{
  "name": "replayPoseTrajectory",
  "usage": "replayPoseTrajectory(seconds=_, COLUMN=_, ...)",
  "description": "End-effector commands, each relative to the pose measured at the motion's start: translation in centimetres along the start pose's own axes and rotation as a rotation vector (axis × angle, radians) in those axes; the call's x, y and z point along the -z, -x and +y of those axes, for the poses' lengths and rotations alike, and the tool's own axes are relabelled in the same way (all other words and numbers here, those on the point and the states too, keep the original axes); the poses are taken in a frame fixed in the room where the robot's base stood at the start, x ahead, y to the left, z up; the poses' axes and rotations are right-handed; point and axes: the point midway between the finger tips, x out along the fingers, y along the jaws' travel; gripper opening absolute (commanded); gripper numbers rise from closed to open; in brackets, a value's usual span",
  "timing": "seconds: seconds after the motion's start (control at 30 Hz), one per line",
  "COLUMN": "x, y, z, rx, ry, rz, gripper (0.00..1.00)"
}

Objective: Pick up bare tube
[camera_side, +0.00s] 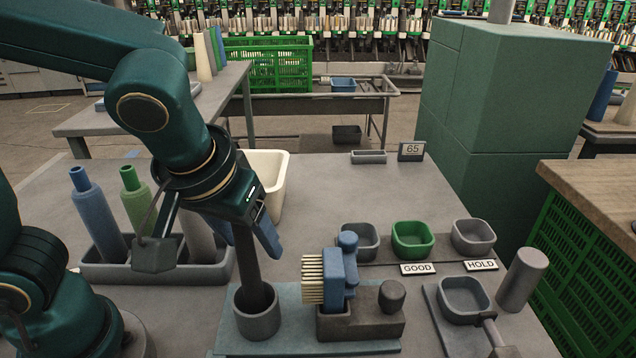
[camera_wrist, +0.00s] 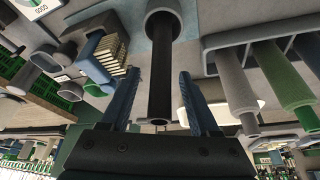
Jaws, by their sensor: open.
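The bare tube, a plain dark grey tube (camera_side: 248,262), stands upright in a grey round cup (camera_side: 257,322) on a blue-grey mat. In the wrist view the dark tube (camera_wrist: 160,75) runs between my two blue fingers, with its open end toward my palm. My gripper (camera_side: 243,228) is open at the upper part of the tube, one finger on each side, and a gap shows on both sides in the wrist view (camera_wrist: 160,98). In the side view my gripper hides the tube's top.
A grey rack (camera_side: 160,272) at left holds blue, green and grey tubes. A blue brush (camera_side: 340,276) stands in a dark holder right of the cup. Bowls (camera_side: 412,240) with GOOD and HOLD labels lie farther right. A cream bin (camera_side: 270,180) stands behind my gripper.

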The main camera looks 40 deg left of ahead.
Motion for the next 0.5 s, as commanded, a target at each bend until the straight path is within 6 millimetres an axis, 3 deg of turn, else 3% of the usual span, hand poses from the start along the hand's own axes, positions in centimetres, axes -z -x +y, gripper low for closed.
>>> replayPoseTrajectory(seconds=0.33, x=0.01, y=-0.60, z=-0.02, rx=-0.001, ry=0.000, rz=0.000, gripper=0.62)
replayPoseTrajectory(seconds=0.37, x=0.01, y=-0.60, z=-0.02, rx=-0.001, ry=0.000, rz=0.000, gripper=0.54)
replayPoseTrajectory(seconds=0.5, x=0.01, y=-0.59, z=-0.02, rx=-0.001, ry=0.000, rz=0.000, gripper=0.01)
